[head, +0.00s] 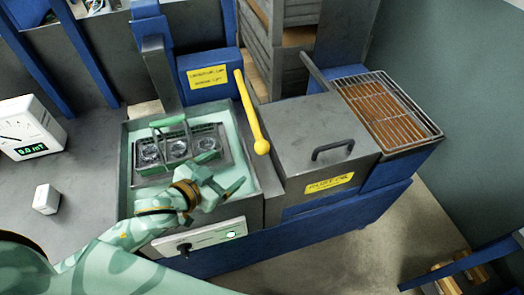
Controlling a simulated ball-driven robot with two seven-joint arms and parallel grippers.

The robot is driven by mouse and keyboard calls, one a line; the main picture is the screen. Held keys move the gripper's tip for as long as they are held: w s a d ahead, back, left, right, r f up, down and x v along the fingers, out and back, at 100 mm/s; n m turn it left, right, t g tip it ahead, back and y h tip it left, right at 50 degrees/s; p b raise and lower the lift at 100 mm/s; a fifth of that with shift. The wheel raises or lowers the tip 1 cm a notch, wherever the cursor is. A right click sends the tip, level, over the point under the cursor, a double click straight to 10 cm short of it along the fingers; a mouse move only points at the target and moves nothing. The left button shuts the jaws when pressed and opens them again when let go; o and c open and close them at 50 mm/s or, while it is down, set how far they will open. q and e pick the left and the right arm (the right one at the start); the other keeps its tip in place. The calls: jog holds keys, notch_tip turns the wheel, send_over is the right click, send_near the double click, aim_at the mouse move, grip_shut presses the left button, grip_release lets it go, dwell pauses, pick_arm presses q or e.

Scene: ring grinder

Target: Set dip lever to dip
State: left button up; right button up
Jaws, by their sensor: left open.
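A yellow lever (250,115) with a ball end stands between the open tank (126,150) and the grey lidded box. It slants from its upper end near the blue block down to the ball at the lower right. I take it for the dip lever; no marking on it can be read. My left gripper (224,178) is open over the front right of the open tank, below and left of the lever's ball, apart from it. A basket (181,150) with round clear parts and a green-topped handle sits in the tank, partly behind my gripper. My right gripper is not in view.
The grey box (310,125) has a black handle and a yellow label reading "RUST-OIL". A wire rack (385,105) is at its right. A white panel (205,238) with a black knob and green light is on the tank front. A meter (25,130) stands left.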

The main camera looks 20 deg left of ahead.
aim_at(256, 147)
pick_arm(q)
jog(key=b+x, duration=0.3)
jog(key=x, duration=1.1)
jog(key=shift+w+f, duration=0.2)
jog(key=shift+f, duration=0.05)
jog(key=shift+w+d, duration=0.15)
jog(key=shift+w, duration=0.25)
jog(key=shift+c, duration=0.2)
jog(key=shift+s, duration=0.1)
jog(key=c, duration=1.3)
